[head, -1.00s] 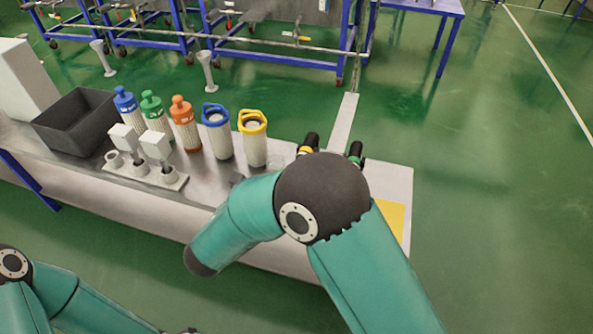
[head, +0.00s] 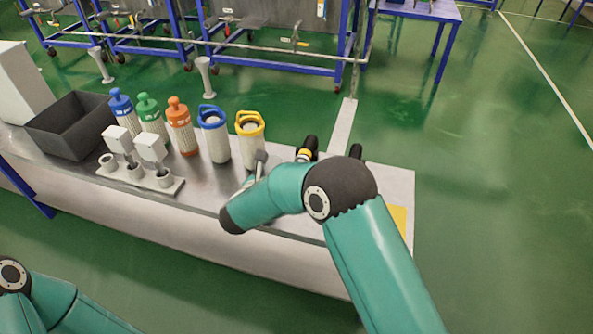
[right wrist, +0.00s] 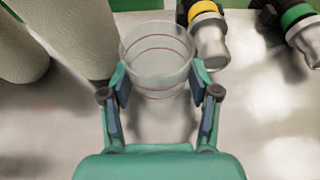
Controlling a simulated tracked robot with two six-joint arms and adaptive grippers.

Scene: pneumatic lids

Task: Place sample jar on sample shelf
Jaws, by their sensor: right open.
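A clear sample jar (right wrist: 157,55) with thin dark rings stands upright on the bench in the right wrist view. My right gripper (right wrist: 160,80) is open, with its fingertips at either side of the jar's near part; I cannot tell whether they touch it. I cannot identify a sample shelf for certain.
Black fittings (head: 306,146) stand close behind my right arm. Blue, green and orange bottles, a blue-topped filter (head: 214,136), a dark bin (head: 75,140) and a white rack (head: 158,182) fill the bench's left. A yellow patch (head: 398,218) lies at its right end.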

